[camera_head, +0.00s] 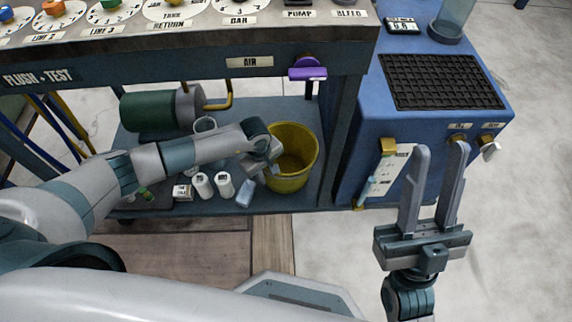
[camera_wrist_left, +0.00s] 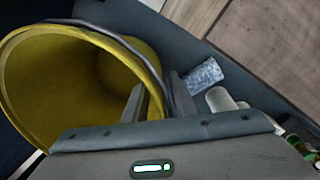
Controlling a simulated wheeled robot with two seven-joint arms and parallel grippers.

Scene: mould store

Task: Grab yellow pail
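The yellow pail (camera_head: 299,153) stands upright on the lower shelf of the bench, near its right end. My left gripper (camera_head: 268,158) is at the left side of its rim. In the left wrist view the open mouth of the pail (camera_wrist_left: 55,80) fills the left side. One finger of my left gripper (camera_wrist_left: 165,98) is inside the pail and the other outside. They look shut on the wall at the rim, with little gap. My right gripper (camera_head: 433,190) is open and empty, pointing up in front of the blue cabinet.
The blue lower shelf (camera_head: 290,203) also holds a green cylinder (camera_head: 150,112), white canisters (camera_head: 203,186) and a light blue block (camera_head: 245,192). The bench top overhangs with a purple handle (camera_head: 308,73). A blue cabinet (camera_head: 350,165) stands right of the pail.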

